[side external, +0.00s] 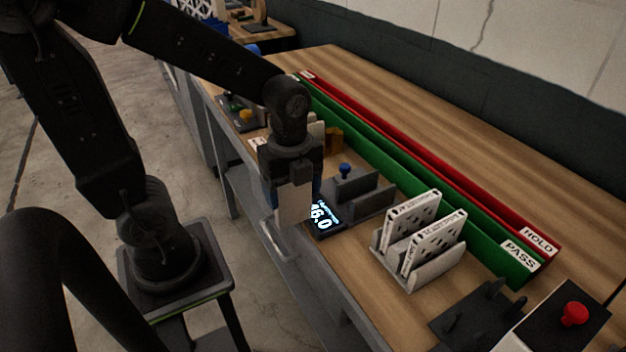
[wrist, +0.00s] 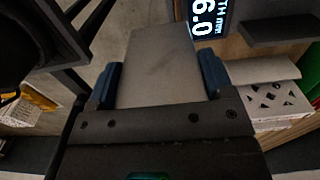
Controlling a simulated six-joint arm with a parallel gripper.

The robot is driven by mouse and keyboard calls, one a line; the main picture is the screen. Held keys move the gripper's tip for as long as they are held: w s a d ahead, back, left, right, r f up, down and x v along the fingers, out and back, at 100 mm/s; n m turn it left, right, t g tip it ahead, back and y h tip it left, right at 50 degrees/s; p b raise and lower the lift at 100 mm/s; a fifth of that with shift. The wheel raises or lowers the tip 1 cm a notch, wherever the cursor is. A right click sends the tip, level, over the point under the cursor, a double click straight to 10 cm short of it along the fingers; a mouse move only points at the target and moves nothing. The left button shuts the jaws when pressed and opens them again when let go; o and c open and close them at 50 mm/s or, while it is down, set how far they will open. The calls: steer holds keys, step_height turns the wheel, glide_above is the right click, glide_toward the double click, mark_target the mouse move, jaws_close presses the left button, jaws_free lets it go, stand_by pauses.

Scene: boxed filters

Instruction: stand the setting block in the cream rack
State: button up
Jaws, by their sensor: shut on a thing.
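The setting block (side external: 294,204) is a plain pale grey slab, held upright below my gripper (side external: 288,183). In the wrist view the block (wrist: 158,65) fills the space between the two blue fingers of my gripper (wrist: 159,78), which touch its sides. The block is in the air at the front edge of the bench, just left of the lit display. A pale, cream-grey slotted rack (side external: 428,276) stands on the bench to the right, apart from the block. Two white printed filter boxes (side external: 412,215) stand in it. Part of the rack (wrist: 262,71) shows at the right of the wrist view.
A lit display (side external: 322,217) belongs to a dark grey gauge (side external: 362,196) with a blue knob, close beside the block. Green PASS (side external: 440,210) and red HOLD (side external: 470,195) channels run behind. A dark pegged fixture (side external: 480,318) and red button (side external: 574,313) lie right.

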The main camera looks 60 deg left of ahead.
steer(key=w+a+r, duration=0.2)
steer(key=w+a, duration=0.3)
steer(key=a, duration=0.5)
steer(key=w+a+r, duration=0.3)
steer(key=w+a, duration=0.3)
steer(key=a, duration=0.4)
steer(key=w+a+r, duration=0.3)
steer(key=w+a, duration=0.3)
steer(key=a, duration=0.4)
steer(key=shift+r, duration=0.25)
steer(key=shift+w+f, duration=0.1)
steer(key=shift+f, duration=0.05)
steer(key=shift+f, duration=2.25)
steer(key=shift+f, duration=0.4)
steer(key=shift+f, duration=0.3)
steer(key=shift+f, duration=0.8)
